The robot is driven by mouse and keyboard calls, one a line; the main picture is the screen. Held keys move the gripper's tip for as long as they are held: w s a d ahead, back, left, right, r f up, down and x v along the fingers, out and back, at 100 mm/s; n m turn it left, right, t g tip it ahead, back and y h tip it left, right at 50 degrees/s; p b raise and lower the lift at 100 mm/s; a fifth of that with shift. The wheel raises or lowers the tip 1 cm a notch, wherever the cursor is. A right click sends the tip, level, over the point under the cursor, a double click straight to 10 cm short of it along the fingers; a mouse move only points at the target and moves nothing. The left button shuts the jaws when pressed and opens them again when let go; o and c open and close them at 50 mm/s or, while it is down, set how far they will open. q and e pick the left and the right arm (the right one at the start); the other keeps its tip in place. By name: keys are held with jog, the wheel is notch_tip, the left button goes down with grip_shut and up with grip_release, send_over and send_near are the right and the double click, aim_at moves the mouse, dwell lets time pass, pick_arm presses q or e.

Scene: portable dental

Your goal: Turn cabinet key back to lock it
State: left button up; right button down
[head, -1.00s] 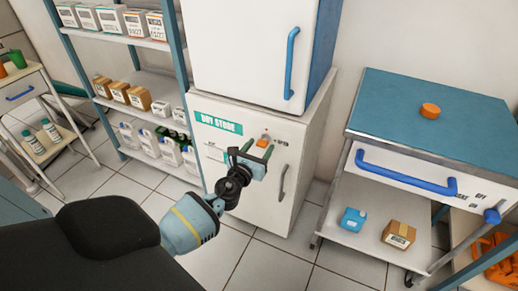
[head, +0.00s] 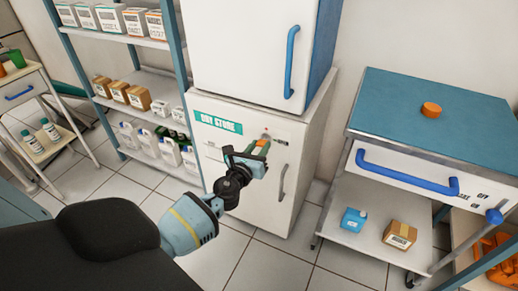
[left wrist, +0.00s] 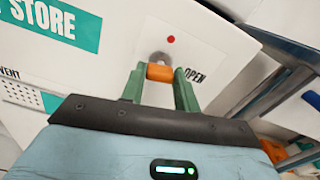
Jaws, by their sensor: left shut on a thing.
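The cabinet key is an orange piece (left wrist: 160,72) in front of a round grey lock plate (left wrist: 160,58) on the white lower cabinet. My left gripper (head: 258,147) is at the cabinet's upper front, and its green fingers are shut on the orange key, one on each side, in the left wrist view. A red dot (left wrist: 171,39) and the word OPEN (left wrist: 194,76) are printed on the cabinet door (head: 245,180) near the lock. In the head view the gripper mostly hides the key. My right gripper is out of view.
A grey door handle (head: 282,182) is just right of my left gripper. A shelf rack (head: 150,80) with boxes and bottles stands at left. A blue-topped trolley (head: 380,110) stands at right. Tiled floor between is clear.

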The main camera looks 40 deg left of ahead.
pick_arm(q)
jog(key=n+b, duration=0.2)
jog(key=n, duration=1)
jog(key=shift+n, duration=1.9)
jog(key=o, duration=1)
jog(key=shift+s, duration=0.1)
